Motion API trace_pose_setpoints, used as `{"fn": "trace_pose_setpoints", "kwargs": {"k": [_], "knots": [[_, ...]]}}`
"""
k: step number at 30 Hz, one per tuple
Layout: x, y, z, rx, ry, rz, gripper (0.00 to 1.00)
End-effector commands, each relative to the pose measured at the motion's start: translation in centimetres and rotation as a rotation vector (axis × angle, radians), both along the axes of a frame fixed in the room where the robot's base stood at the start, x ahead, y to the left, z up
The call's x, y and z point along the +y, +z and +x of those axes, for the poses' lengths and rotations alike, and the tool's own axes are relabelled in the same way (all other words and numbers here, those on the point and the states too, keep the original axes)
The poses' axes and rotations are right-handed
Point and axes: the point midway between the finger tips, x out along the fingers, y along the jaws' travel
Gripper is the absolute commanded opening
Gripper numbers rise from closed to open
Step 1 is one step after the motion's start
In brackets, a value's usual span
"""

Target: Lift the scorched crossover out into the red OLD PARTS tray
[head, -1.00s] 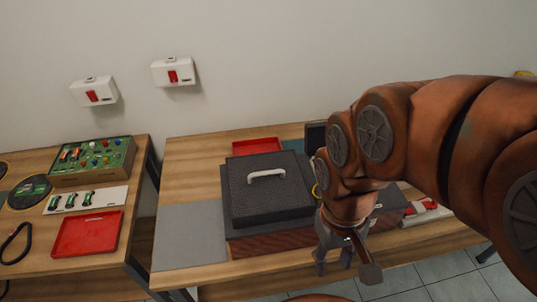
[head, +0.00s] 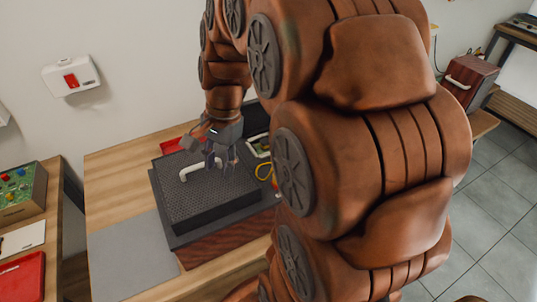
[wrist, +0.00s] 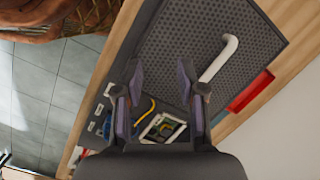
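My gripper (head: 218,150) is open and empty above the far right part of the dark perforated panel (head: 205,200), near its white handle (head: 190,172). In the wrist view, my spread fingers (wrist: 162,82) are seen over the panel, with the handle (wrist: 222,58) right of them. A small pale-framed part (wrist: 163,128) with green and yellow inside lies beyond the panel edge, partly hidden by my gripper; it may be the crossover, but I see no clear scorching. One red tray (head: 171,146) lies behind the panel. Another red tray (head: 22,277) is on the left table. No labels are legible.
The panel lies on a reddish-brown cabinet (head: 235,240). A yellow cable loop (head: 264,172) is right of the panel. A grey mat (head: 130,260) lies bare at the left of the bench. A white wall box (head: 71,75) hangs above. My arm hides the bench's right side.

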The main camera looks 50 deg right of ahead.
Motion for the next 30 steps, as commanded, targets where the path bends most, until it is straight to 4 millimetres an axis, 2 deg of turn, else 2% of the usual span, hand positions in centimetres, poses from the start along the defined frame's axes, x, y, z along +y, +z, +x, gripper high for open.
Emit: {"fn": "trace_pose_setpoints", "kwargs": {"k": [1, 6, 12, 15, 18, 21, 30], "knots": [[-2.0, -1.5, 1.1, 0.001, -0.122, 0.016, 0.40], [-8.9, -3.5, 4.0, -0.002, -0.546, 0.077, 0.40], [-17.7, -5.7, 5.3, -0.007, -1.004, 0.160, 0.40], [-21.2, -6.6, 5.2, -0.007, -1.174, 0.197, 0.40], [-23.6, -7.1, 5.0, -0.008, -1.292, 0.226, 0.40], [-24.9, -7.3, 4.9, -0.010, -1.356, 0.242, 0.40], [-24.9, -9.4, 5.6, -0.006, -1.380, 0.249, 0.40]]}}
